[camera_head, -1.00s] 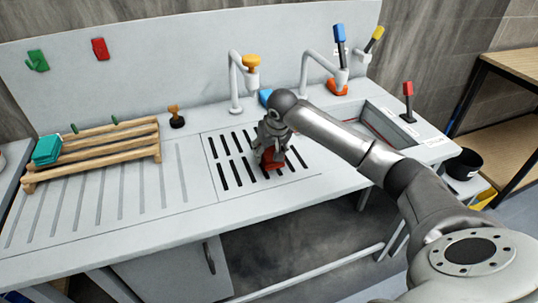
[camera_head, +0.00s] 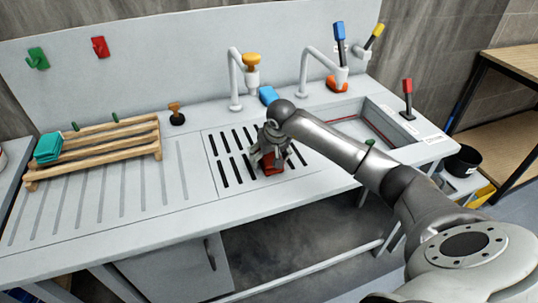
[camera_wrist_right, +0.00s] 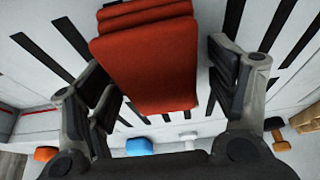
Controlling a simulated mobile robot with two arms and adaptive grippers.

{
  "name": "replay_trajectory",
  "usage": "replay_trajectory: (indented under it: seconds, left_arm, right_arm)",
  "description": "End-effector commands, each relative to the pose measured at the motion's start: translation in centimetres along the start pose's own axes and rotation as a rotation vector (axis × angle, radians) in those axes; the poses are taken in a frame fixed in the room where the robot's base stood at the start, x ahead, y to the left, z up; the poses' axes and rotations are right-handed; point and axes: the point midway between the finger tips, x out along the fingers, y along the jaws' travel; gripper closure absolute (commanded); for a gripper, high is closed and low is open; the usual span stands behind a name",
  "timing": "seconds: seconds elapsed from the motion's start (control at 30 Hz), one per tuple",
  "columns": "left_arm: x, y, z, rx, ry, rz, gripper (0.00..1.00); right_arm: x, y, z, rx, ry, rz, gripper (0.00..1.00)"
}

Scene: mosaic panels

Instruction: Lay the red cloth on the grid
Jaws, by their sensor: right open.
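The red cloth (camera_head: 271,170) is folded and lies at the slotted grid (camera_head: 222,170) in the middle of the counter. My right gripper (camera_head: 269,158) is straight above it and hides part of it in the head view. In the right wrist view the red cloth (camera_wrist_right: 148,62) shows as a thick folded stack between the two open fingers, with gaps on both sides. Dark slots of the grid (camera_wrist_right: 212,105) show around it. My left gripper is not in view.
A wooden rack (camera_head: 100,150) with teal cloths (camera_head: 48,147) stands left. A blue object (camera_head: 268,95) and two taps, one with an orange top (camera_head: 250,60), stand behind the grid. The sink (camera_head: 375,125) is right, under my arm. The ribbed drainer between rack and grid is clear.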

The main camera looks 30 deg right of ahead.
Motion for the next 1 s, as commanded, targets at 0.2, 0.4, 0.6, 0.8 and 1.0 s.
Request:
replay_trajectory:
  seconds: [0.2, 0.4, 0.6, 0.8, 1.0]
  left_arm:
    - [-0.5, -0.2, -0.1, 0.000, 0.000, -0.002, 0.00]
    - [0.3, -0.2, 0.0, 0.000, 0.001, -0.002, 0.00]
    - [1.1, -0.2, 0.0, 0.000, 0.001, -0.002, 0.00]
    - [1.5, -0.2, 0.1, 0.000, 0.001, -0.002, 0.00]
    - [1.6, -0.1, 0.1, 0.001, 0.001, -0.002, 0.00]
  right_arm:
    - [-0.5, -0.1, -0.2, 0.000, 0.000, -0.001, 0.22]
    - [-3.5, 0.1, -0.2, -0.002, 0.006, 0.002, 0.22]
    - [-8.0, 0.0, -0.2, -0.002, 0.006, 0.000, 0.22]
    - [-11.1, 0.0, -0.2, 0.000, 0.002, 0.000, 0.22]
    - [-12.3, 0.0, -0.1, -0.001, 0.000, 0.000, 0.22]
